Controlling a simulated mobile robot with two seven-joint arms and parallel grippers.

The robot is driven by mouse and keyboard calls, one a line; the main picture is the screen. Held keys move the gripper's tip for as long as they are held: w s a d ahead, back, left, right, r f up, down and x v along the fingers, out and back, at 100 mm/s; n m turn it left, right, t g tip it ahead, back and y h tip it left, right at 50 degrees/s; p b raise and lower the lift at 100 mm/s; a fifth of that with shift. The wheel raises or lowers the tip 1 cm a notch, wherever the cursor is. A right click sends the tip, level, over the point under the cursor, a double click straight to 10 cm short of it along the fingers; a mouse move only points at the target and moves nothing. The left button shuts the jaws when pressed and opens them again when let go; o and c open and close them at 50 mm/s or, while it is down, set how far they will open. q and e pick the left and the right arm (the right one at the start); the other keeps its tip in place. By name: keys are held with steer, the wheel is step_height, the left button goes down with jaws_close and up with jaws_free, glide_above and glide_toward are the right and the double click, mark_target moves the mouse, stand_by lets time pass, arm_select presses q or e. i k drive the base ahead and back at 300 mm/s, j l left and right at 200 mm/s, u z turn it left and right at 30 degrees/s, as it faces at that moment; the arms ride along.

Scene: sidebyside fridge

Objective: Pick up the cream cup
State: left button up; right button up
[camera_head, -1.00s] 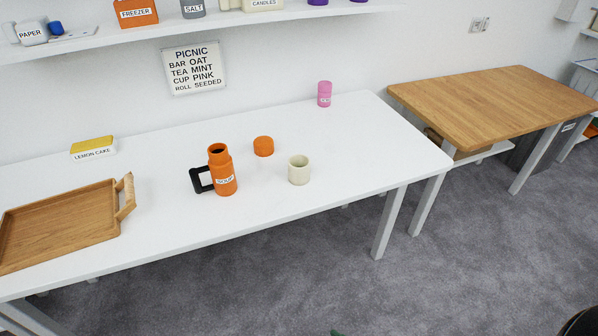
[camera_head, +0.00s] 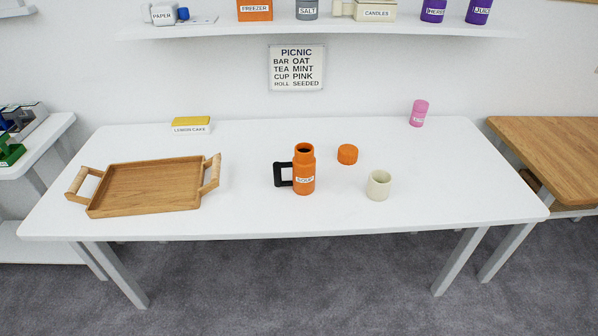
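The cream cup (camera_head: 379,186) stands upright on the white table (camera_head: 270,222), right of the middle. It is open at the top and nothing touches it. An orange soup flask (camera_head: 304,172) with a black handle stands to its left, open at the top. An orange lid (camera_head: 347,154) lies behind and between the two. Neither of my grippers shows in this view.
A wooden tray (camera_head: 150,186) with two handles lies on the table's left. A lemon cake box (camera_head: 191,125) and a pink container (camera_head: 419,113) stand along the back. A shelf (camera_head: 335,27) and a picnic sign (camera_head: 297,67) are on the wall. A wooden table (camera_head: 560,150) stands at right.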

mark_target(380, 181)
steer(key=i+j, duration=0.25)
steer(key=i, duration=0.15)
steer(key=i+j+z, duration=0.15)
steer(key=i+j, duration=0.15)
steer(key=i, duration=0.1)
